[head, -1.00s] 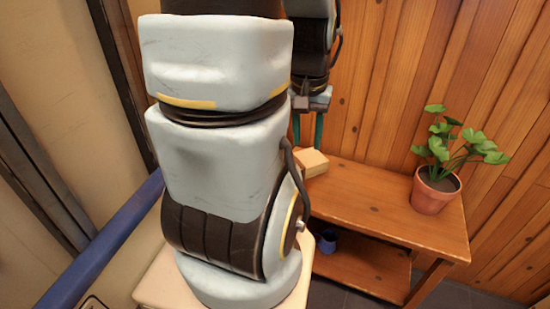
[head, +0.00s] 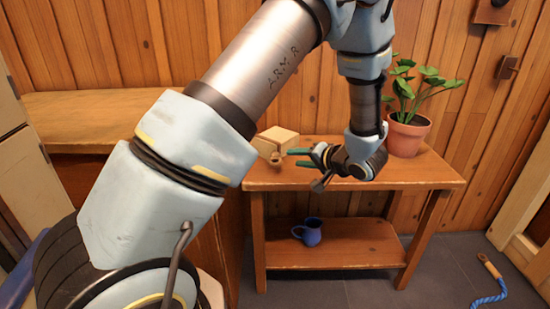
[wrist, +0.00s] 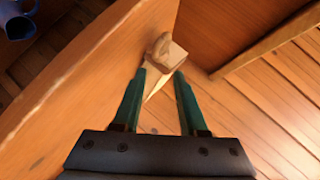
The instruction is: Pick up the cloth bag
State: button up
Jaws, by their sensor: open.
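A small tan, lumpy thing that looks like the cloth bag (head: 275,158) sits near the left end of the wooden table's top, in front of a pale box. In the wrist view the bag (wrist: 160,46) lies just beyond my fingertips, roughly centred between them, with the box behind it. My gripper (head: 296,158) is low over the tabletop, turned sideways, its green fingers pointing left towards the bag. In the wrist view my gripper (wrist: 161,74) is open, with nothing clearly held between the fingers. Whether a fingertip touches the bag cannot be told.
The pale box (head: 277,139) stands right behind the bag. A potted plant (head: 408,132) stands on the table (head: 420,173) behind my wrist. A blue mug (head: 308,232) is on the lower shelf. A blue rope (head: 490,298) lies on the floor at right.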

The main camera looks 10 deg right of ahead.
aim_at(278, 157)
jog(key=shift+s+f, duration=0.1)
jog(key=shift+f, duration=0.25)
jog(key=shift+w+a+f, duration=0.1)
jog(key=shift+w+a, duration=0.15)
jog(key=x, duration=0.3)
jog(key=shift+w+a+f, duration=0.1)
jog(key=shift+w+a, duration=0.05)
jog(key=shift+w, duration=0.15)
jog(key=x, duration=0.2)
jog(key=b+x, duration=0.1)
jog(key=x, duration=0.3)
jog(key=shift+w+d+r, duration=0.2)
jog(key=shift+r, duration=0.1)
grip_shut()
